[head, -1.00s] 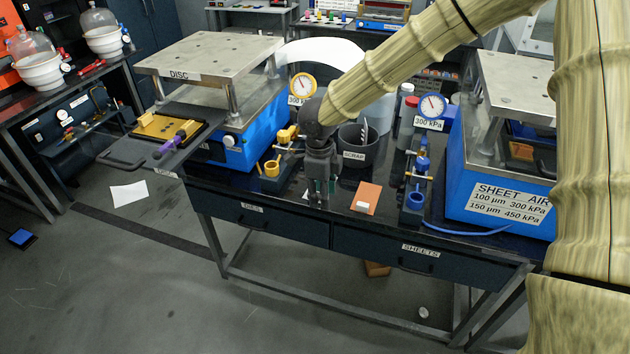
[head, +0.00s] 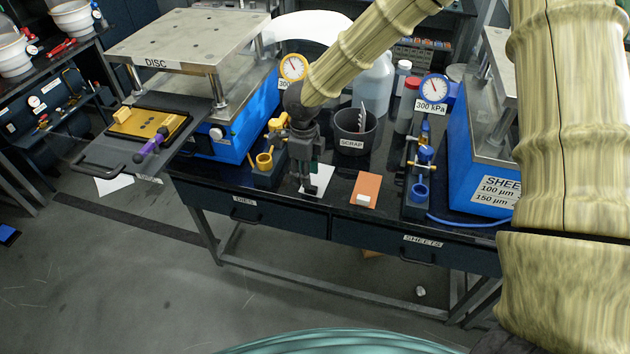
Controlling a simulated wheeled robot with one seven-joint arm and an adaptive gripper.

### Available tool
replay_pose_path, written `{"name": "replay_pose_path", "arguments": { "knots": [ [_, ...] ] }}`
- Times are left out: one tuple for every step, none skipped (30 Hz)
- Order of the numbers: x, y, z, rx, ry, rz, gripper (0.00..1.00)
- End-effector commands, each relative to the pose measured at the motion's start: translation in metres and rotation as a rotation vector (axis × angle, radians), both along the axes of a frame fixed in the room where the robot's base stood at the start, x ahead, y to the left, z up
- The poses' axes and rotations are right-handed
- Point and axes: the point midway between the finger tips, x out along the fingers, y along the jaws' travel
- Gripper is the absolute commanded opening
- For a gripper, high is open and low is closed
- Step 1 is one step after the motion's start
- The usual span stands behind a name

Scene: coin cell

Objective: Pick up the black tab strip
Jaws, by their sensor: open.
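My gripper (head: 308,190) points down over the front of the black bench, with its fingers apart. It is low over a white sheet (head: 323,176), which shows mostly to the right of the fingers. I cannot pick out the black tab strip for certain. Dark shapes at the fingertips over the white sheet blend with the fingers and the black bench top, so a strip there could be hidden. I cannot tell whether the fingertips touch the sheet.
An orange pad (head: 369,185) with a small white block lies right of my gripper. The SCRAP bin (head: 354,140) stands behind. The bench front edge is near.

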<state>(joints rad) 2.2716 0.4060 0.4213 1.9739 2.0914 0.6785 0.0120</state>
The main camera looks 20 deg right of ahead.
Motion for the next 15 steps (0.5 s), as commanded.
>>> {"name": "replay_pose_path", "arguments": {
  "knots": [
    [0.000,0.000,-0.001,-0.002,0.001,0.001,0.41],
    [0.000,0.000,-0.003,-0.002,0.002,0.001,0.41],
    [0.000,0.000,-0.006,-0.002,0.002,0.002,0.41],
    [0.000,0.000,-0.009,-0.003,0.002,0.002,0.41],
    [0.000,0.000,-0.013,-0.003,0.002,0.002,0.41],
    [0.001,0.000,-0.017,-0.003,0.002,0.002,0.41],
    [0.002,0.000,-0.020,-0.004,0.002,0.002,0.41],
    [0.002,0.000,-0.024,-0.003,0.002,0.002,0.41],
    [0.002,-0.001,-0.028,-0.002,0.002,0.002,0.41],
    [0.002,-0.001,-0.033,-0.003,0.002,0.002,0.41],
    [0.002,-0.001,-0.037,-0.002,0.002,0.002,0.41],
    [0.002,0.000,-0.041,-0.002,0.002,0.002,0.41],
    [0.002,0.000,-0.043,-0.002,0.002,0.002,0.41],
    [0.002,0.000,-0.045,-0.002,0.001,0.002,0.41],
    [0.002,0.000,-0.047,-0.001,0.001,0.002,0.41]
  ]
}}
